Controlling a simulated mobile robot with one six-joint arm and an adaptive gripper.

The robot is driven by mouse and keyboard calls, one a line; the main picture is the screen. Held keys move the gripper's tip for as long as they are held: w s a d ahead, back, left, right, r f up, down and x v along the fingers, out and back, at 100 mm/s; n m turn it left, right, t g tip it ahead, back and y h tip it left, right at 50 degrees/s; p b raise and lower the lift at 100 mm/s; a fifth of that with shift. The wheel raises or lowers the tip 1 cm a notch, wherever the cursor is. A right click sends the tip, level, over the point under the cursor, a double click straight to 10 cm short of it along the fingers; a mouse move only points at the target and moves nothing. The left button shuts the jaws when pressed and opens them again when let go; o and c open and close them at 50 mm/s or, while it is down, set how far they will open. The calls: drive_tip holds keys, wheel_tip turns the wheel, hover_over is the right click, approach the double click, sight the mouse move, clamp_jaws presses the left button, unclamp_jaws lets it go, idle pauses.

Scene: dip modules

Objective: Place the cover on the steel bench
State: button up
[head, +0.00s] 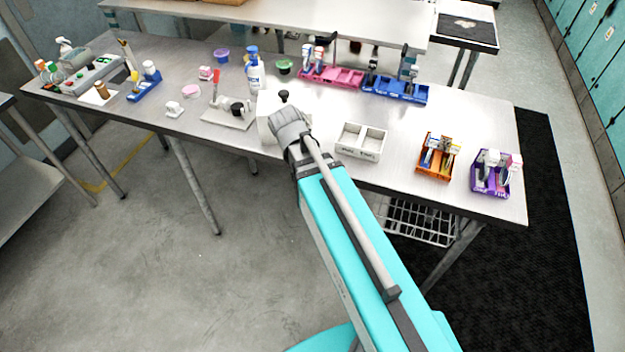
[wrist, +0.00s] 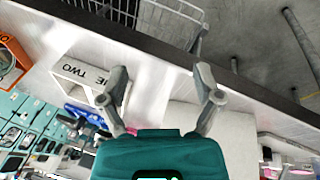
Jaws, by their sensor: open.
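The white cover (head: 265,116) appears as a pale boxy shape with a black knob (head: 284,95) at its top, near the middle of the steel bench (head: 330,105). My wrist hides part of it, and I cannot tell whether it rests on something. In the wrist view, a plain white block (wrist: 232,125), probably the same item, lies to the right behind my gripper. My gripper (wrist: 162,78) is open, with its two grey fingers apart and bare bench between the tips. In the head view my arm hides the fingers.
A white two-compartment tray (head: 361,141) stands right of my wrist. Orange (head: 438,156) and purple (head: 492,172) holders are at the right end; pink (head: 331,74) and blue (head: 395,88) racks are behind. A stand (head: 228,114) is close left. Bare bench shows between tray and orange holder.

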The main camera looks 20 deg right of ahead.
drive_tip(key=s+n+y, duration=0.2)
drive_tip(key=s, duration=0.1)
drive_tip(key=s+f+n+y, duration=0.1)
drive_tip(key=s, duration=0.1)
drive_tip(key=shift+s+a+g+y, duration=0.15)
drive_tip(key=shift+g+y, duration=0.15)
drive_tip(key=shift+g, duration=0.1)
